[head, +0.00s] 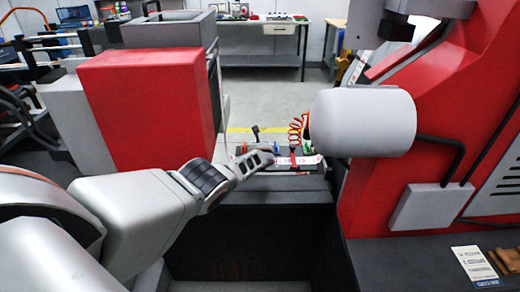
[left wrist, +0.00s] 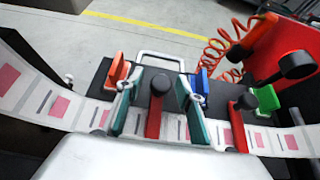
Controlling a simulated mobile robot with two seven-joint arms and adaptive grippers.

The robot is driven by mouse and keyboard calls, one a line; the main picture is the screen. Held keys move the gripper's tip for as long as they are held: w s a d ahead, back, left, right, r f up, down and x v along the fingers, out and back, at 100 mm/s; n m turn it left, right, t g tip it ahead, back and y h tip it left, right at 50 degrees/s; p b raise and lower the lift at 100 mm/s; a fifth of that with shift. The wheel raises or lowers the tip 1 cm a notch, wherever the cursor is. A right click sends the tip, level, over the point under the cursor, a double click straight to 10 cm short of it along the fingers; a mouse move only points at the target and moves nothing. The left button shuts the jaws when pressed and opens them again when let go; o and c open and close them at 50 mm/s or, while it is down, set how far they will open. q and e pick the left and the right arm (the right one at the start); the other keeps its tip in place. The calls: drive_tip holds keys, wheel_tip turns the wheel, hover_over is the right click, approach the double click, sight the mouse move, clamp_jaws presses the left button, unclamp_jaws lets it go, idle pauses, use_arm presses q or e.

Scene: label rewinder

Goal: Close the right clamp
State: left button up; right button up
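Two red clamps with black knobs stand at the label strip (left wrist: 62,106) in the left wrist view. The left clamp (left wrist: 153,122) shows between the fingers of my left gripper (left wrist: 158,88). The right clamp (left wrist: 237,132) is to the right of the fingers, apart from them. I cannot tell how far its lever is raised. My left gripper is open, its teal fingers spread apart. In the head view my left gripper (head: 264,157) is low over the clamp table, partly hiding it. My right gripper is not in view.
An orange clip (left wrist: 116,73), a blue clip (left wrist: 200,82) and a green clip (left wrist: 267,99) sit around the clamps. A red coiled hose (head: 296,132) hangs nearby. A large grey roller (head: 365,122) juts out at right. A red box (head: 150,105) stands at left.

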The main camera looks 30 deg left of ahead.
use_arm(q)
drive_tip(key=shift+s+d+r, duration=0.1)
drive_tip(key=shift+d+r, duration=0.05)
drive_tip(key=shift+d, duration=0.65)
drive_tip(key=shift+s+r, duration=0.25)
drive_tip(key=shift+s, duration=0.05)
drive_tip(key=shift+s+a+r, duration=0.3)
drive_tip(key=shift+s, duration=0.25)
drive_tip(key=shift+v, duration=4.75)
